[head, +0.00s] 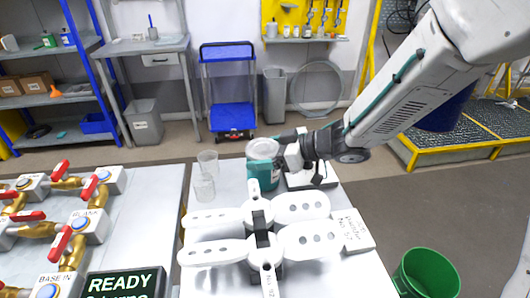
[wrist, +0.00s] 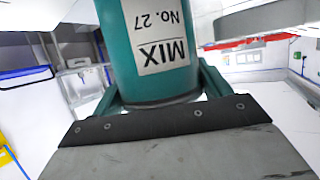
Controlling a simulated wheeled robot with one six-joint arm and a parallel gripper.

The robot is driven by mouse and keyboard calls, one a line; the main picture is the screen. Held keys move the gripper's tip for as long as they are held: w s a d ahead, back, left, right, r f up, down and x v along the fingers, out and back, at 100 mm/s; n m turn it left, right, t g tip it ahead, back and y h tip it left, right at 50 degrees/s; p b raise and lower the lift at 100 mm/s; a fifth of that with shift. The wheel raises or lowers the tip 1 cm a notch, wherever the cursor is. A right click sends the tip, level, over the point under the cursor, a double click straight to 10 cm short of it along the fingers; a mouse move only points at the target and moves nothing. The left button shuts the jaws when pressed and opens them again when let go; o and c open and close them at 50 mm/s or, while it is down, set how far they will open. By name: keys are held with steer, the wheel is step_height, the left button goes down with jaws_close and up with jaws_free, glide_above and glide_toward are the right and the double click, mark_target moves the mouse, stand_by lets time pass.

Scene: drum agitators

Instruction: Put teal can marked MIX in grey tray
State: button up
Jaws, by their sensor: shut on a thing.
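The teal can (head: 264,172) is at the far part of the white table, with its pale round top up. My gripper (head: 277,148) reaches it from the right and is shut around its side. In the wrist view the teal can (wrist: 158,45) fills the space between the fingers. Its white label reads MIX and No. 27, upside down in that view. I cannot tell whether its base touches the table. I cannot make out a grey tray for certain in either view.
Two clear beakers (head: 205,185) stand left of the can. A white device (head: 312,176) is close on its right, partly behind my gripper. White paddle agitators (head: 263,235) fill the table's front. Left are valves (head: 88,222) and a READY sign (head: 125,284); a green bin (head: 427,274) stands right.

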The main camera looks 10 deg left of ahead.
steer(key=o, duration=1.9)
steer(key=shift+f, duration=0.15)
steer(key=shift+c, duration=0.2)
steer(key=shift+r, duration=0.2)
steer(key=v, duration=1.2)
